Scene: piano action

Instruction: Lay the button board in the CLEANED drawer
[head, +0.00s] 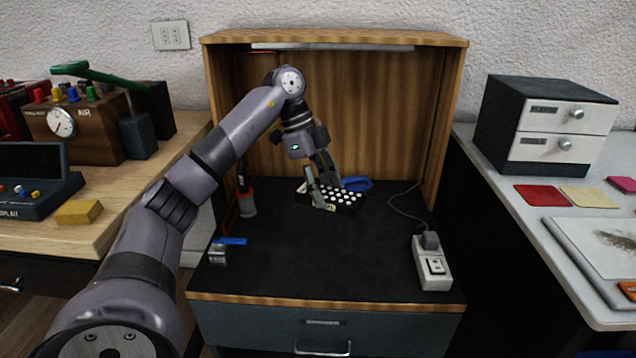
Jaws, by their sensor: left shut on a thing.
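The button board (347,199) is a small black block with rows of white buttons. It is at the back middle of the dark bench top, inside the wooden booth. My left gripper (323,188) reaches down from above and is shut on the board's left part, its fingers hiding some of it. I cannot tell whether the board touches the bench. A small black cabinet (493,126) on the right counter has two white drawers, an upper one (590,118) and a lower one (588,151), both shut. Their labels are too small to read surely. My right gripper is out of view.
A blue object (357,184) lies just behind the board. A switch box (431,264) with a cable is at the bench's right, and a small blue-handled item (219,254) at its left. The booth's right wall (447,125) stands between bench and cabinet. Coloured cards (543,195) lie before the cabinet.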

